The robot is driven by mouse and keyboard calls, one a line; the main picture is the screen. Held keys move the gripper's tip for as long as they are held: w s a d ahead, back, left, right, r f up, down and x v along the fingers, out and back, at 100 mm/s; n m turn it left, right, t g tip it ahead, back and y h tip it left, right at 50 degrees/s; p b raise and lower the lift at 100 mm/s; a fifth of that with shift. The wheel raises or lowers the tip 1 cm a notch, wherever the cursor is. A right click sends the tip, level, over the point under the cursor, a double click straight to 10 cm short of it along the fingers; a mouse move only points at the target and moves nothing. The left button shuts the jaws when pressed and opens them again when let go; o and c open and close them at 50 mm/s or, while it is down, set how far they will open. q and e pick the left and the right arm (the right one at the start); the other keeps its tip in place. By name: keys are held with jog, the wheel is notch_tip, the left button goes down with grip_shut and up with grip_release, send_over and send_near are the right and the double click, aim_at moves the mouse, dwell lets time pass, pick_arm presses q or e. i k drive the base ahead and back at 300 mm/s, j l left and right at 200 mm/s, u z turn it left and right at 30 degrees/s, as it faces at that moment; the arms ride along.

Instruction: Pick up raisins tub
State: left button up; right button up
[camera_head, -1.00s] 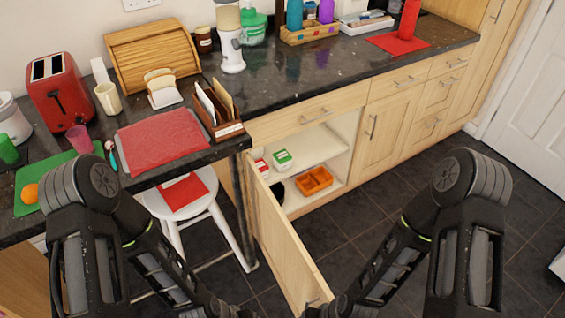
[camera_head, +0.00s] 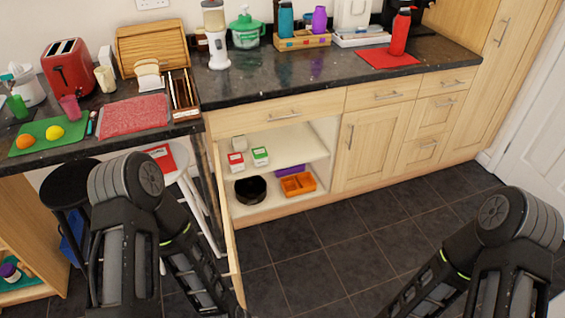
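Several small white tubs stand on the shelf inside the open lower cupboard. One tub with a red label (camera_head: 236,161) is at the front left, one with a green label (camera_head: 260,156) is to its right, and another white tub (camera_head: 239,144) is behind. The labels are too small to read, so I cannot tell which is the raisins tub. My two arms come in at the lower left and lower right. Both grippers are outside the picture, below its bottom edge.
The open cupboard door (camera_head: 226,225) sticks out at the cupboard's left side. A black round pan (camera_head: 250,189), an orange tray (camera_head: 298,184) and a purple item (camera_head: 290,170) are on the cupboard bottom. A white stool (camera_head: 178,172) stands left of the door. The tiled floor (camera_head: 330,250) in front is clear.

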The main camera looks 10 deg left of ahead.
aim_at(260, 154)
jog(key=i+l, duration=0.2)
jog(key=l, duration=0.2)
jog(key=i+l, duration=0.15)
jog(key=l, duration=0.2)
jog(key=i+l+u, duration=0.1)
jog(key=l, duration=0.3)
jog(key=i+l, duration=0.3)
jog(key=i+l+u, duration=0.1)
jog(key=i, duration=0.45)
jog(key=i+l, duration=0.1)
jog(key=i, duration=0.4)
jog(key=i+j, duration=0.2)
jog(key=i, duration=0.2)
jog(key=u, duration=0.05)
